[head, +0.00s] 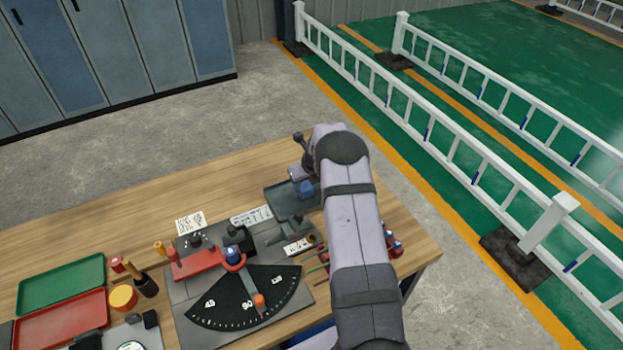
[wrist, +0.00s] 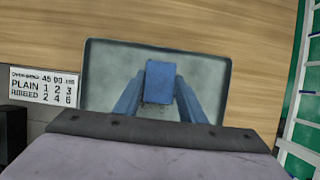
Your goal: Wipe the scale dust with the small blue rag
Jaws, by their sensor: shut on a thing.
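The small blue rag (wrist: 160,75) is a folded blue block held between the two fingers of my gripper (wrist: 158,92), which is shut on it. In the head view the rag (head: 306,186) shows as a small blue patch below my wrist. Rag and gripper are over a grey, shallow tray (wrist: 104,62); the tray (head: 282,197) also shows in the head view. I cannot tell whether the rag touches the tray's floor. The tray's surface looks mottled, with faint dark specks near the fingers; scale dust cannot be made out clearly.
A printed card (wrist: 45,85) lies left of the tray. A bending plate with a black angle dial (head: 240,300) and red lever (head: 195,263) stands nearby. Red (head: 62,322) and green (head: 60,284) trays are at left. Bare wood (wrist: 180,20) lies beyond the grey tray.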

